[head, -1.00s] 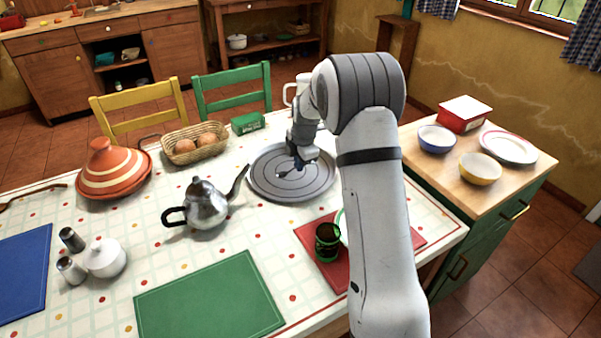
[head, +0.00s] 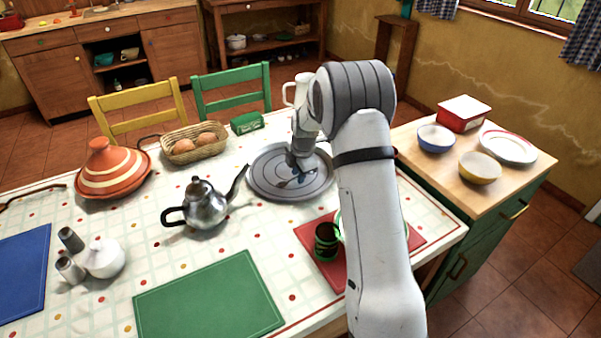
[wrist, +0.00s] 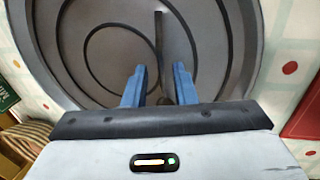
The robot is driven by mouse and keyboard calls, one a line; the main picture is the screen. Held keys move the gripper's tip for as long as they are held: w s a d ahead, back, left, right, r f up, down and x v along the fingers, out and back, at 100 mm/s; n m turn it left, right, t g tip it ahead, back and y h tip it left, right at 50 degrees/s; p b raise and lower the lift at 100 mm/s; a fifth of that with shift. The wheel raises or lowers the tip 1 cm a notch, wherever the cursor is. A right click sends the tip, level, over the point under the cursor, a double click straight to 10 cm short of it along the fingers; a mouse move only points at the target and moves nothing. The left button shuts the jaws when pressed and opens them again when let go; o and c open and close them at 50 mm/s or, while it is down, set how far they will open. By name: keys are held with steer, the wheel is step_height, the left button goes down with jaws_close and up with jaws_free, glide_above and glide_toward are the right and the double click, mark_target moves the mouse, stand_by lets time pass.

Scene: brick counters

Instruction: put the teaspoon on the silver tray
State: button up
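The silver tray (head: 262,186) is a round, grey, ringed dish on the table, and it fills much of the wrist view (wrist: 75,45). The teaspoon (head: 282,184) is small and dark and appears to lie on the tray. In the wrist view its thin handle (wrist: 158,40) runs up from between the fingers, and its lower end is partly hidden by my gripper. My gripper (head: 299,174) is low over the tray. In the wrist view its two blue fingers (wrist: 156,86) are apart, with a gap on either side of the handle.
A silver teapot (head: 205,208) stands left of the tray, its spout near the rim. A white jug (head: 289,97) is behind, partly hidden by my arm. A bread basket (head: 190,158) and green box (head: 247,123) stand behind left. A dark green-rimmed cup (head: 327,242) is in front.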

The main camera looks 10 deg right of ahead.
steer(key=a+v, duration=0.1)
steer(key=v, duration=1.1)
steer(key=s+r+m, duration=0.6)
steer(key=s, duration=0.4)
steer(key=s+m, duration=1.5)
steer(key=s, duration=1)
steer(key=shift+s+d+r+m+h, duration=0.25)
steer(key=shift+d+m+h, duration=0.05)
steer(key=shift+d+h, duration=0.1)
